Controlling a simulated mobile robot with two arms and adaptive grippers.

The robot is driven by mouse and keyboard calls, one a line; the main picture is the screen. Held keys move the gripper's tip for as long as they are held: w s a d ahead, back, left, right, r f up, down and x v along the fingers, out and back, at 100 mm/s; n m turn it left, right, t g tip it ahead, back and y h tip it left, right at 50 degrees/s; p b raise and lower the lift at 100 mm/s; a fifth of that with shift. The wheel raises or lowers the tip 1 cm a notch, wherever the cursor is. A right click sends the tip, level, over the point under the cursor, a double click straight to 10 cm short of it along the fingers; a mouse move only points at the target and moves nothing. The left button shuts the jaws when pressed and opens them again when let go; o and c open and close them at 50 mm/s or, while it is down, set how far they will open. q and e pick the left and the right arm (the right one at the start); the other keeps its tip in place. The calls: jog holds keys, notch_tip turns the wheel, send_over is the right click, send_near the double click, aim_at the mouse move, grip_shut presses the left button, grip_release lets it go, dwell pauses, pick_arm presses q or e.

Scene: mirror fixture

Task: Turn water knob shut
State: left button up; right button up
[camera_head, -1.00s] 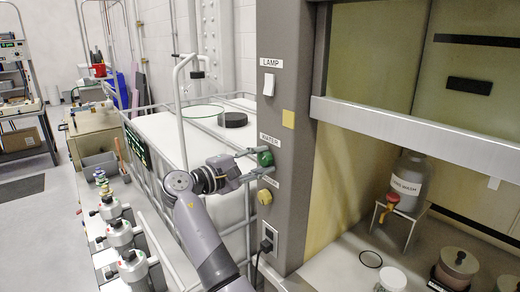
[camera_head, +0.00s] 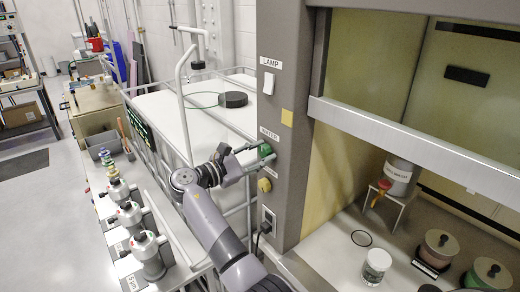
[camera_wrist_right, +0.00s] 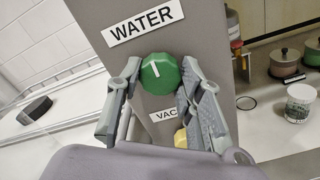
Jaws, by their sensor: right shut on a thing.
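The green water knob (camera_head: 265,150) sits on the side of the grey post, just under the WATER label (camera_head: 269,134). In the right wrist view the round knob (camera_wrist_right: 160,73) shows a short white mark, nearly upright and slightly tilted. My right gripper (camera_wrist_right: 159,68) has one finger on each side of the knob and is shut on it. In the head view the right gripper (camera_head: 257,153) reaches the knob from the left, and its fingers partly cover the knob's edge. My left gripper is not in view.
A yellow knob (camera_head: 264,185) sits below on the same post, beside the VAC label (camera_wrist_right: 166,114). A LAMP switch (camera_head: 269,83) is above. A black plug (camera_head: 267,222) is lower down. A fume hood with a metal sash bar (camera_head: 400,137) stands on the right.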

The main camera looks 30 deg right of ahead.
jog(key=shift+f, duration=0.1)
dwell(0.4)
jog(key=o, duration=1.2)
jog(key=shift+w, duration=0.1)
jog(key=shift+c, duration=0.2)
jog(key=shift+a, duration=0.1)
jog(key=s+a, duration=0.1)
jog(key=a, duration=1.1)
